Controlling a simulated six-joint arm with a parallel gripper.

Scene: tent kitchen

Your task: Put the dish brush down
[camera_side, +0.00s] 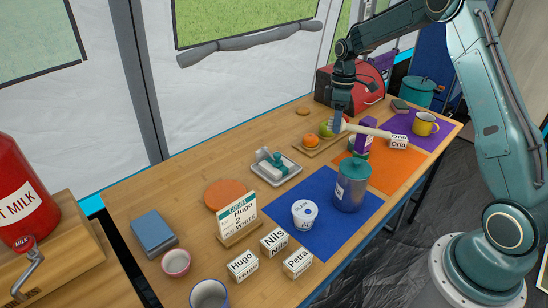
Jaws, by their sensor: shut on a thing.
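My gripper (342,117) is above the back half of the table, pointing down. It is shut on the dish brush (368,130), whose pale handle sticks out to the right, roughly level. The brush's head end is at the gripper and partly hidden by it. The brush is in front of a purple-and-white container (363,143) in the picture or just above it; I cannot tell whether they touch.
Orange mat (385,173), purple mat (440,127) and blue mat (270,234) lie along the front. Bare wood shows at the left (180,205).

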